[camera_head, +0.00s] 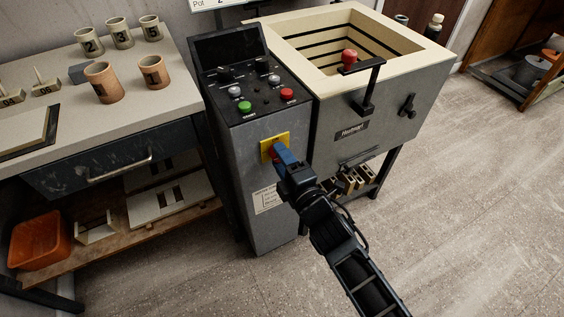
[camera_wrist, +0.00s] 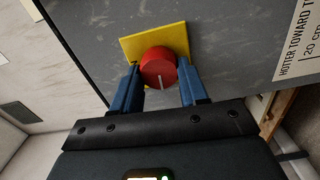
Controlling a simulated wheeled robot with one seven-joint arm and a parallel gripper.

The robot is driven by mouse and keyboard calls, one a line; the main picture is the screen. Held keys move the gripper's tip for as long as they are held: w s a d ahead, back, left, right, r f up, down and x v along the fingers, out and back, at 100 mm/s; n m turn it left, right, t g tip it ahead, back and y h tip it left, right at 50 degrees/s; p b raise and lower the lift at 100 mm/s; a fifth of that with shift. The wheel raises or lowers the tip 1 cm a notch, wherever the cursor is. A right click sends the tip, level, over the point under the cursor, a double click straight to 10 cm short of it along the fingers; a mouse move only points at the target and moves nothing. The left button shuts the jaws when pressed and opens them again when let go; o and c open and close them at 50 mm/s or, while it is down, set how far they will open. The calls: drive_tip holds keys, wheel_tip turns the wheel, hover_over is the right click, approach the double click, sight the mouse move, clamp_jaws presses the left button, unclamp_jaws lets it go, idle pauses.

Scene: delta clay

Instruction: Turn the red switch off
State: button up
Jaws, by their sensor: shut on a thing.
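The red switch (camera_wrist: 158,67) is a round knob with a pale line on its face, set on a yellow plate (camera_wrist: 130,45) on the front of the grey control cabinet. In the head view the yellow plate (camera_head: 274,143) shows, with the red switch mostly hidden by my gripper. My gripper (camera_wrist: 158,82) has its two blue fingers on either side of the knob, shut on it. In the head view my gripper (camera_head: 277,155) reaches the cabinet front from the lower right.
The cabinet top has a green button (camera_head: 245,106), a red button (camera_head: 287,94) and several knobs. The open kiln (camera_head: 366,112) stands to the right with a protruding handle. A workbench (camera_head: 120,124) with mugs stands to the left. The floor at right is clear.

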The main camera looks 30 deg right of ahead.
drive_tip(key=shift+n, duration=0.5)
drive_tip(key=o, duration=1)
drive_tip(key=shift+o, duration=0.2)
drive_tip(key=s, duration=0.7)
drive_tip(key=shift+s, duration=0.4)
